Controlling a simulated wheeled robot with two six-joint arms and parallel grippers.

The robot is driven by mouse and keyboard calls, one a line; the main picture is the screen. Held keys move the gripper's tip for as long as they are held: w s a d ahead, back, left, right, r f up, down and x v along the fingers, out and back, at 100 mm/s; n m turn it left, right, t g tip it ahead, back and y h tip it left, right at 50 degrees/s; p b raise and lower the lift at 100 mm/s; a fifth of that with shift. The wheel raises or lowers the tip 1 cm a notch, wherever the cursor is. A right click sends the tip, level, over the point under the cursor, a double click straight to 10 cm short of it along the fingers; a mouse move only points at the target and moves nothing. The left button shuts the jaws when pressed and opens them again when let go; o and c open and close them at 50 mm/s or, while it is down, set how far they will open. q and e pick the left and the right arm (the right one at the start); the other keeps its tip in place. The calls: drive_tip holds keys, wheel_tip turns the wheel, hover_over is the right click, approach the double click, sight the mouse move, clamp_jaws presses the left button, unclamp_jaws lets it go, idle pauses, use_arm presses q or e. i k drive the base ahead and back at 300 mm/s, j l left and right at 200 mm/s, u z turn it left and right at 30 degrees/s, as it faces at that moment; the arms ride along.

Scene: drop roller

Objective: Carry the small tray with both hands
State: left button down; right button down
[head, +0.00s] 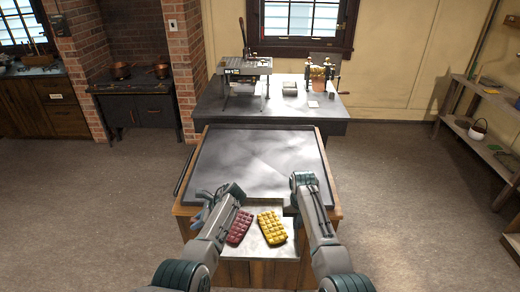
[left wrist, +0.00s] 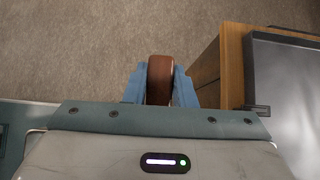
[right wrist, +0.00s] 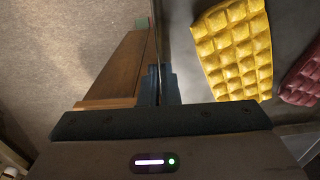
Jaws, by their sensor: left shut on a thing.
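The small pale metal tray (head: 262,222) lies at the near side of the table, bearing a red candy slab (head: 239,227) and a yellow candy slab (head: 271,228). My left gripper (head: 199,217) is at the table's left side. In the left wrist view its blue fingers are shut on a brown rounded piece (left wrist: 160,78). I cannot tell whether that piece belongs to the tray. My right gripper (right wrist: 160,88) is at a thin edge beside the grey surface under the yellow slab. My right arm hides it in the head view, and its finger gap is unclear.
The wooden table (head: 182,208) has a wide, empty dark slab (head: 255,160) on top. Behind it a grey bench (head: 215,108) carries a machine (head: 248,68) and a roller device (head: 318,75). Shelves (head: 475,140) stand at the right. The floor on both sides is clear.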

sight(252, 160)
drive_tip(key=i, duration=1.6)
